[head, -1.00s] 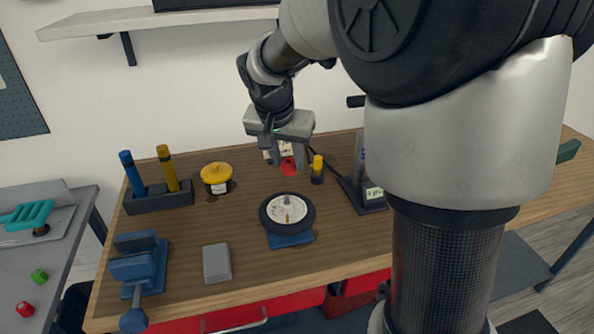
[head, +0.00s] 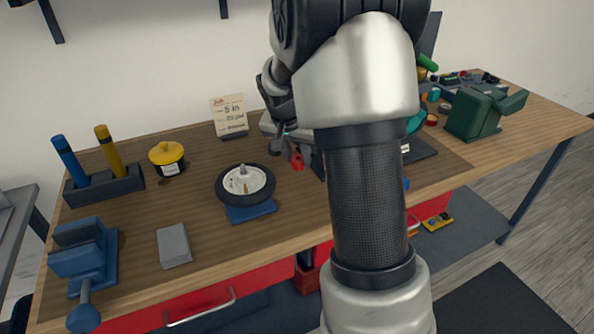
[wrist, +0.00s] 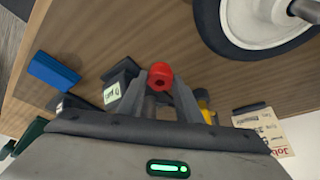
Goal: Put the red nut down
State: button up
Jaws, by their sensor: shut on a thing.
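The red nut (wrist: 160,76) is held between the fingertips of my gripper (wrist: 159,92) in the wrist view, with bare wood behind it. In the head view the red nut (head: 297,161) shows at the fingertips of my gripper (head: 293,152), above the workbench (head: 200,222) and to the right of the wheel. My gripper is shut on it, and the nut looks clear of the bench top. My arm hides part of the bench behind and to the right of the gripper.
A wheel (head: 262,190) rests on a blue stand (head: 250,212). A job card (head: 229,113) stands at the back. A yellow-lidded pot (head: 167,157), a blue vise (head: 86,258) and a grey block (head: 174,246) are on the left. A green machine (head: 482,112) stands far right.

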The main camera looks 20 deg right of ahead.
aim_at(296, 166)
notch_tip(296, 166, down, 4)
jog(key=shift+f+b, duration=0.2)
jog(key=shift+b, duration=0.1)
jog(key=shift+f+b, duration=0.25)
jog(key=shift+b, duration=0.05)
jog(key=o, duration=1)
jog(key=shift+r, duration=0.1)
jog(key=shift+r, duration=0.1)
